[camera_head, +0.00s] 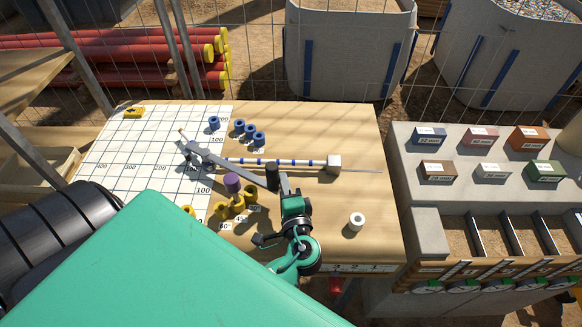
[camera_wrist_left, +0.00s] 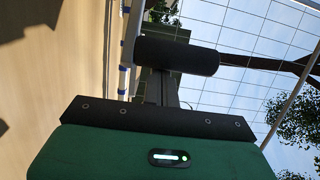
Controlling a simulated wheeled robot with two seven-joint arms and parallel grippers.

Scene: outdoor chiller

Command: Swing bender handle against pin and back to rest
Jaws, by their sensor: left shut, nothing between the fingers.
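The bender's grey handle bar (camera_head: 236,168) runs from its pivot (camera_head: 193,148) toward the right and front of the table. A black upright grip (camera_head: 272,175) stands near its outer end. My left gripper (camera_head: 284,184) is shut and empty, just right of the grip. In the left wrist view the black grip (camera_wrist_left: 178,57) lies across, in front of the shut fingers (camera_wrist_left: 160,88); whether they touch it I cannot tell. A purple pin (camera_head: 232,183) stands among yellow angle-marked holders (camera_head: 238,204). A pale rod with blue bands (camera_head: 290,162) lies behind the handle. My right gripper is not in view.
A white block (camera_head: 334,163) sits on the rod. The grid board (camera_head: 130,150) covers the left. Bins (camera_head: 459,238) stand beyond the table's right edge.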

